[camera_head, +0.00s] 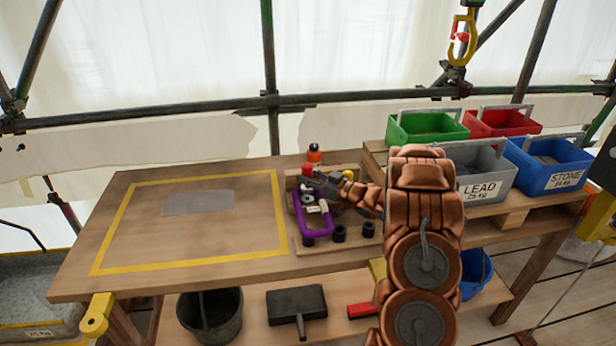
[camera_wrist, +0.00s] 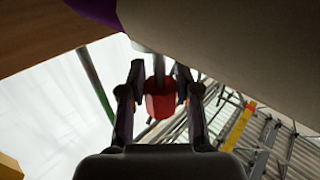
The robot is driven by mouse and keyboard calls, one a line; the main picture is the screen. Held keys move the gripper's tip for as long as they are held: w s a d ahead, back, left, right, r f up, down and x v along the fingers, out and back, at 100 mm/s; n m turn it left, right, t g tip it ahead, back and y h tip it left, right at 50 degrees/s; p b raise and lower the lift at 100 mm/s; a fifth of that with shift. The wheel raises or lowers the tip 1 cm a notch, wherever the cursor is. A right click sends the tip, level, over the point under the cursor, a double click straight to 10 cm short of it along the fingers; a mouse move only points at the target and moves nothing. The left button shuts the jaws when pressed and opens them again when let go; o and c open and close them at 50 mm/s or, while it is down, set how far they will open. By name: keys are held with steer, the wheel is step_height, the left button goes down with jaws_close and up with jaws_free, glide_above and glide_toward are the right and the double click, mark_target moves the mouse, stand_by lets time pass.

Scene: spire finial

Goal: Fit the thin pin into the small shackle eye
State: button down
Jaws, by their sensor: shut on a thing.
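My gripper (camera_wrist: 160,92) is shut on a pin with a red head (camera_wrist: 160,104). In the wrist view the pin's grey shank runs up from between the fingers towards the pale board. In the head view the red head (camera_head: 307,169) shows at the end of my gripper (camera_head: 314,180), over the back left of the wooden board. A purple shackle (camera_head: 328,222) is on this board, just in front of my gripper. Part of a purple thing (camera_wrist: 96,8) also shows at the wrist view's top edge. I cannot tell whether the pin touches an eye.
The wooden board (camera_head: 318,246) also holds several dark round pieces (camera_head: 340,233) at its front. An orange bottle (camera_head: 314,153) stands behind it. Green (camera_head: 428,127), red, grey and blue crates stand at the right. The yellow-framed table area (camera_head: 250,215) at left is mostly clear.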

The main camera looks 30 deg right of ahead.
mark_target(308, 165)
steer(key=shift+f+b, duration=0.45)
steer(key=shift+f, duration=0.7)
steer(key=c, duration=0.7)
jaws_free()
steer(key=shift+f, duration=0.1)
step_height(308, 165, up, 10)
steer(key=shift+r, duration=0.1)
stand_by(0.4)
